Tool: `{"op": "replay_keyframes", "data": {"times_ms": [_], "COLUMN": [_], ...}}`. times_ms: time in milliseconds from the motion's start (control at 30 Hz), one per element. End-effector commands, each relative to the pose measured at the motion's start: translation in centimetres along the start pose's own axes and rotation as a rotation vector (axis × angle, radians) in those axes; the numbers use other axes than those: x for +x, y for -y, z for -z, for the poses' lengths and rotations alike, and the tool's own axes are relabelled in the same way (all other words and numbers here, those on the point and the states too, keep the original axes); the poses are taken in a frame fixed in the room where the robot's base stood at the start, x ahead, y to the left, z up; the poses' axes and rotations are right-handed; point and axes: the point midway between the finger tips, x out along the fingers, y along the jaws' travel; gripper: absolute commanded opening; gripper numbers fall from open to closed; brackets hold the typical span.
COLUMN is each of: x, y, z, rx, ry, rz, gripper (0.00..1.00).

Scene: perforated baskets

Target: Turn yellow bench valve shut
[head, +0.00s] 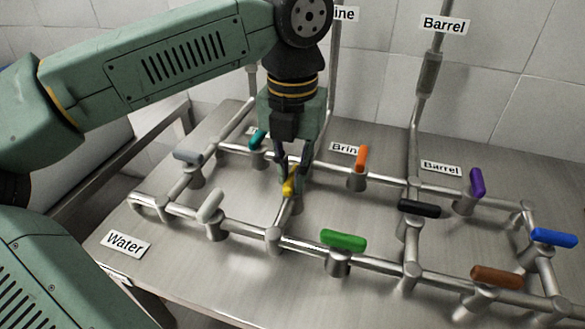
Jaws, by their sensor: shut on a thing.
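The yellow valve handle (289,182) sits on a short cross pipe in the middle left of the bench piping. Its visible part runs roughly along that pipe, slightly slanted. My gripper (287,178) comes straight down from above and is shut on the yellow handle. The fingers hide part of the handle and its stem.
Close by are a teal handle (258,139), an orange handle (361,158), a white handle (210,206) and a green handle (343,240). Black (418,208), purple (477,183), blue (553,237) and brown (496,277) handles stand to the right. Vertical pipes rise behind, one at the Barrel sign (444,25).

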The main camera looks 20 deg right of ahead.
Motion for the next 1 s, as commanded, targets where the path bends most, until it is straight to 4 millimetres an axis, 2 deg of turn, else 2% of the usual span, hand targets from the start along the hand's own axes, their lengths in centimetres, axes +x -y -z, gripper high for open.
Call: {"op": "replay_keyframes", "data": {"times_ms": [267, 467, 1000], "x": [0.01, 0.07, 0.07], "y": [0.02, 0.05, 0.05], "z": [-0.01, -0.03, -0.01], "rx": [0.027, 0.12, 0.606], "ry": [0.0, 0.001, 0.0], "rz": [0.001, 0.002, 0.001], "gripper": [0.0, 0.0, 0.0]}}
